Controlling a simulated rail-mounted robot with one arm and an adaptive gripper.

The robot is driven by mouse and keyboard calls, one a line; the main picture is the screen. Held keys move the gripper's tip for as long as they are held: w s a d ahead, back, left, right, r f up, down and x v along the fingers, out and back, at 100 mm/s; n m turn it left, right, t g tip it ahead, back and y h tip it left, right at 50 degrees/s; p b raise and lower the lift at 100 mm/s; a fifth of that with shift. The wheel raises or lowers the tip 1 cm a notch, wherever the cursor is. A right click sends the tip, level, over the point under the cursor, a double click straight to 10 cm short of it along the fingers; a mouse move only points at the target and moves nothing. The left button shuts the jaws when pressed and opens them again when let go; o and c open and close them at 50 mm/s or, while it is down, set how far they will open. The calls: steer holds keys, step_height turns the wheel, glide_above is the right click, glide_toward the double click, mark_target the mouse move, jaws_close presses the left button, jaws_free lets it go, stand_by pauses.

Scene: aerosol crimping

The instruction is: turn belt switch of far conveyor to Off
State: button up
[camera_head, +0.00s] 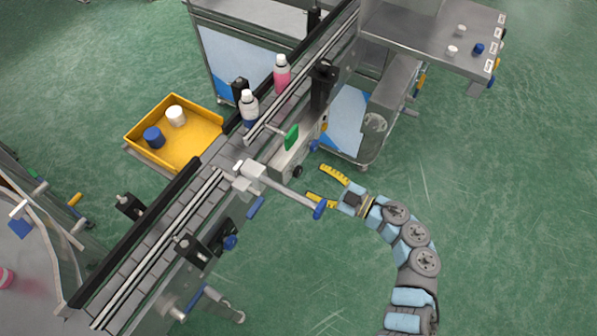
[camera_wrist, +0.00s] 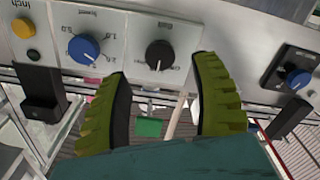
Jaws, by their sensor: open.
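The far conveyor (camera_head: 335,38) runs diagonally up to the right, carrying two bottles. On its near side is a grey control box (camera_head: 285,168). In the wrist view, the box's panel bears a black rotary switch (camera_wrist: 160,55), its small labels hard to read. The switch shows as a small black knob in the head view (camera_head: 297,172). My gripper (camera_head: 315,181) is open and empty, just right of the box and facing it. In the wrist view, my gripper's yellow-green fingers (camera_wrist: 162,68) reach up toward the panel, with the switch between and slightly above their tips. Contact is not visible.
A blue dial (camera_wrist: 84,49) and a yellow button (camera_wrist: 23,28) sit left of the switch; another blue knob (camera_wrist: 298,79) is to the right. A rod with a blue handle (camera_head: 320,208) passes close by my gripper. A yellow bin (camera_head: 205,117) stands beyond the conveyor.

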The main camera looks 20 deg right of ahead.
mark_target(300, 173)
steer(key=shift+b+x, duration=0.35)
steer(key=shift+x, duration=2.65)
jaws_close()
steer(key=shift+a+n, duration=0.1)
steer(key=shift+n, duration=0.2)
steer(key=n+b, duration=0.2)
steer(key=n, duration=0.1)
steer(key=n+b, duration=0.1)
steer(key=n, duration=0.1)
steer(key=shift+f, duration=0.25)
steer(key=shift+r+n+b, duration=0.2)
steer(key=shift+n+b, duration=1.25)
steer(key=shift+n, duration=0.75)
